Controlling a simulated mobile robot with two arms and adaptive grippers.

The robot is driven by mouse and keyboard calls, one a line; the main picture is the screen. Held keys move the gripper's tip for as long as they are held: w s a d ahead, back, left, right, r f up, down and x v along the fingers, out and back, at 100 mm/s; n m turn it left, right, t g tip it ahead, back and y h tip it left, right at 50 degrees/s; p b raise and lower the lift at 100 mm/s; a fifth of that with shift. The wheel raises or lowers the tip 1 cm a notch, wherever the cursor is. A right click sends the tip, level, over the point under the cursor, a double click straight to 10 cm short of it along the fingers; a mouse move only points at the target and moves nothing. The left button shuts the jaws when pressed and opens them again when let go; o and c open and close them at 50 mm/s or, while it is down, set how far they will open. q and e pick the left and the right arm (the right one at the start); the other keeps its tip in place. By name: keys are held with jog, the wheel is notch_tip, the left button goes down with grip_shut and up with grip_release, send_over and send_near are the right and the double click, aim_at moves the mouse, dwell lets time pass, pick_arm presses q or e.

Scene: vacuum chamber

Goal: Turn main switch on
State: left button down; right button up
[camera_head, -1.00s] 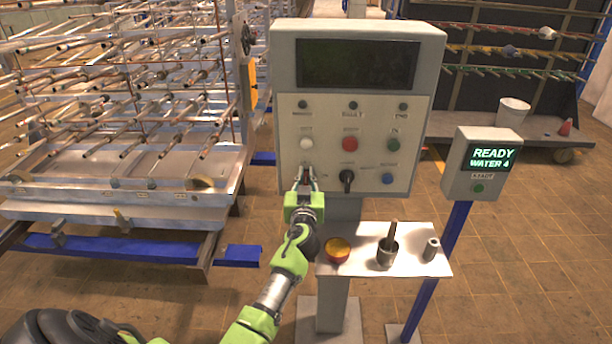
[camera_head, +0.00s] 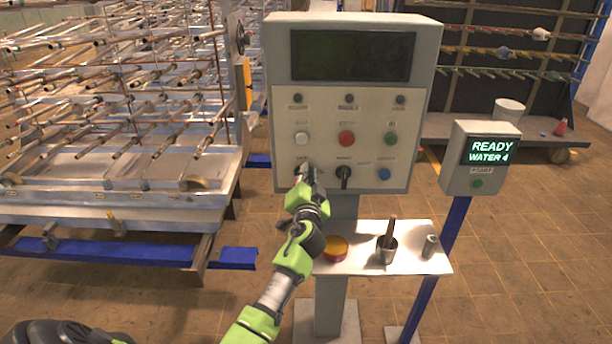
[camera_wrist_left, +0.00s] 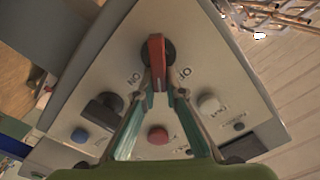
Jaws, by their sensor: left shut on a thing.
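The main switch has a red handle (camera_wrist_left: 157,62) on a dark round base, between ON and OFF marks in the left wrist view. The handle's length runs between the two marks there; I cannot tell which setting it is at. My left gripper (camera_head: 308,176) is at the lower left of the grey control box (camera_head: 424,100) and mostly hides the switch in the head view. In the wrist view my left gripper's fingers (camera_wrist_left: 158,90) are shut on the near end of the red handle. My right gripper is not in view.
The panel also has a white button (camera_head: 302,138), a red button (camera_head: 346,139), a green button (camera_head: 390,139), a black selector (camera_head: 344,174) and a blue button (camera_head: 383,173). A READY display (camera_head: 490,150) stands right.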

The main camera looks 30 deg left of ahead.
pick_arm(q)
jog(key=m, duration=0.2)
jog(key=f+m, duration=0.1)
jog(key=m, duration=0.2)
jog(key=shift+w+d+f+m+b, duration=0.15)
jog(key=shift+d+m+b, duration=0.15)
jog(key=shift+b, duration=0.05)
jog(key=shift+d+f+m, duration=0.1)
jog(key=shift+f+m, duration=0.15)
jog(key=shift+m, duration=0.75)
jog(key=shift+f+m, duration=0.2)
jog(key=shift+m, duration=0.8)
jog(key=c, duration=2.1)
grip_release()
jog(key=v, duration=1.2)
jog(key=shift+w, duration=0.1)
jog(key=shift+f, duration=0.1)
